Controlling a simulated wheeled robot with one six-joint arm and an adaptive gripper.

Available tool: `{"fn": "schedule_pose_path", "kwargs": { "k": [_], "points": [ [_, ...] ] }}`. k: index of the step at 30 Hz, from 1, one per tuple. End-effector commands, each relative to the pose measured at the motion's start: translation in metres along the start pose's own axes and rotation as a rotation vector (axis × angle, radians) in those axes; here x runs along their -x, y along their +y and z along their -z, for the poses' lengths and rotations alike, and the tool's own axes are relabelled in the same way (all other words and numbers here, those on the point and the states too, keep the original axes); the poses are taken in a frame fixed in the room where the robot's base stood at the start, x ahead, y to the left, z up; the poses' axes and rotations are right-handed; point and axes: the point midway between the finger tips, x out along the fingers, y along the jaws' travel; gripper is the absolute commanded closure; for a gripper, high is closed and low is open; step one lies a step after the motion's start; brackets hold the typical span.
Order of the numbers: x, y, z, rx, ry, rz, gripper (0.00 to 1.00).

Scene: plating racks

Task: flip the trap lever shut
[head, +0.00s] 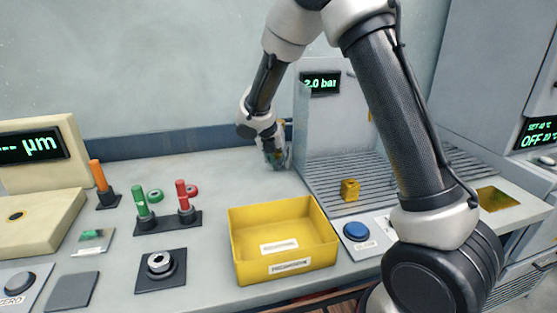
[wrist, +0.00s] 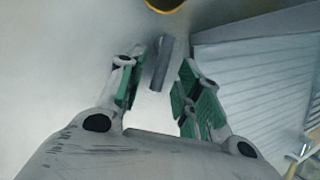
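My gripper (head: 275,158) is low over the bench at the back, just left of the ribbed rack unit. In the wrist view my gripper (wrist: 158,82) has its green-padded fingers spread apart. A grey bar (wrist: 160,62), which looks like the trap lever, shows between and a little beyond the fingertips. No finger visibly touches it. A dark round part with a yellow rim (wrist: 166,3) is cut off at the top edge. In the head view my gripper and arm hide the lever, and its position cannot be told.
The ribbed rack (head: 335,172) with a 2.0 bar display (head: 321,84) stands close right of my gripper. A small yellow block (head: 350,190) sits on it. A yellow bin (head: 283,215), a blue button (head: 356,231) and coloured handles (head: 139,200) are nearer. The bench left of my gripper is clear.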

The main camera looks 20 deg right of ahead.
Motion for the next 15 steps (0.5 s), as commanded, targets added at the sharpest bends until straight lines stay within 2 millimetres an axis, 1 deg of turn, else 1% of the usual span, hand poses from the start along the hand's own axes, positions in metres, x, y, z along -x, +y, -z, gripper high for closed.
{"fn": "schedule_pose_path", "kwargs": {
  "k": [6, 8, 12, 15],
  "points": [
    [-0.0007, 0.0001, 0.0, 0.0, 0.0, 0.0, 0.65],
    [-0.0006, 0.0001, 0.0, 0.0, 0.0, 0.0, 0.75],
    [-0.0005, 0.0001, 0.0, 0.0, 0.0, 0.0, 1.0],
    [-0.0004, 0.0001, 0.0, 0.0, 0.0, 0.0, 1.0]
  ]
}}
